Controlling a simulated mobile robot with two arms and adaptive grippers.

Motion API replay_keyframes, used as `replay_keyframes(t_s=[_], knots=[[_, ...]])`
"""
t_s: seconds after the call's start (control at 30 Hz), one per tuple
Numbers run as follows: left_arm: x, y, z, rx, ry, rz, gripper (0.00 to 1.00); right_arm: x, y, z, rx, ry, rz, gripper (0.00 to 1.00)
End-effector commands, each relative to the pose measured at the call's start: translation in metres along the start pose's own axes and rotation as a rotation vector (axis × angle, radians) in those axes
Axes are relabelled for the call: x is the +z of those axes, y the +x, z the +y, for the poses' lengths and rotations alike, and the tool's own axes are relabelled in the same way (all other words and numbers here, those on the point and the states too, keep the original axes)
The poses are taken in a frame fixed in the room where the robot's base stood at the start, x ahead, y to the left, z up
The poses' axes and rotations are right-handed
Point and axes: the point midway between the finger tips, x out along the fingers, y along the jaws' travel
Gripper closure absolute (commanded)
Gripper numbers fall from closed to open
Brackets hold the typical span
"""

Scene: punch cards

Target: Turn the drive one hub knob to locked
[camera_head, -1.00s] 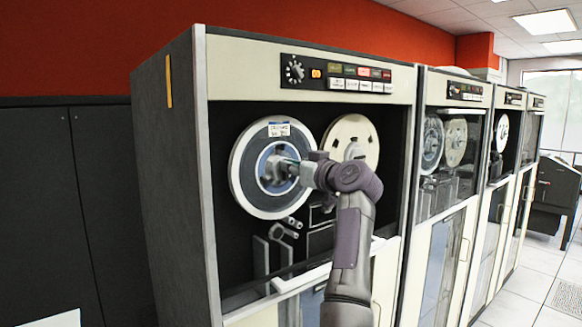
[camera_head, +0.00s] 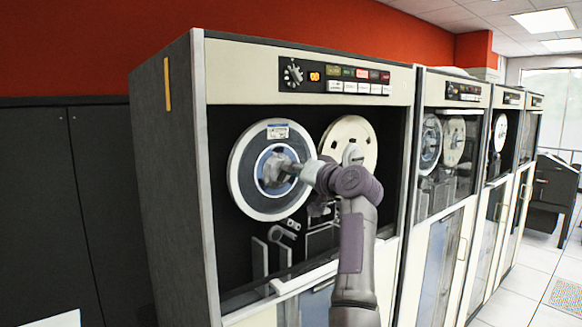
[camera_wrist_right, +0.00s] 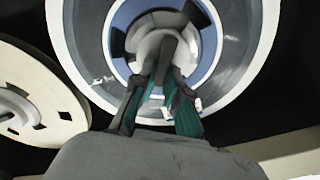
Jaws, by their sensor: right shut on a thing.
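The drive one tape reel (camera_head: 244,187), grey-white with a blue centre and a label at its top, is mounted upright at the left of the nearest cabinet (camera_head: 307,57). Its grey hub knob shows in the right wrist view (camera_wrist_right: 150,45) at the reel's centre. My right gripper (camera_head: 276,173) reaches in from the right and is shut on the hub knob. The wrist view shows its fingers (camera_wrist_right: 165,85) against the knob. The fingers hide part of the knob, and I cannot read its lock position. My left gripper is out of view.
A cream reel (camera_head: 351,137) sits right of the knob, partly behind my right arm. A control panel (camera_head: 333,76) with a dial and coloured buttons is above. The lowered glass door edge (camera_head: 300,283) lies below. More tape cabinets (camera_head: 443,150) stand to the right.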

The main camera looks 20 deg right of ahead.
Motion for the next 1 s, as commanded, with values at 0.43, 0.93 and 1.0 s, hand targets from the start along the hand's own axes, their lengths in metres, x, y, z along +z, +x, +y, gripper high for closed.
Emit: replay_keyframes(t_s=[0.43,0.93,1.0], knots=[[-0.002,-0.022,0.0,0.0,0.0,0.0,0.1,-0.001,0.0,0.005,0.001,0.427,0.001,1.0],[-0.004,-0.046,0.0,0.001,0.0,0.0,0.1,0.003,0.0,0.009,0.001,0.824,0.001,1.0],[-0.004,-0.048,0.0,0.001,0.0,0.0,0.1,0.003,0.0,0.01,0.001,0.858,0.001,1.0]])
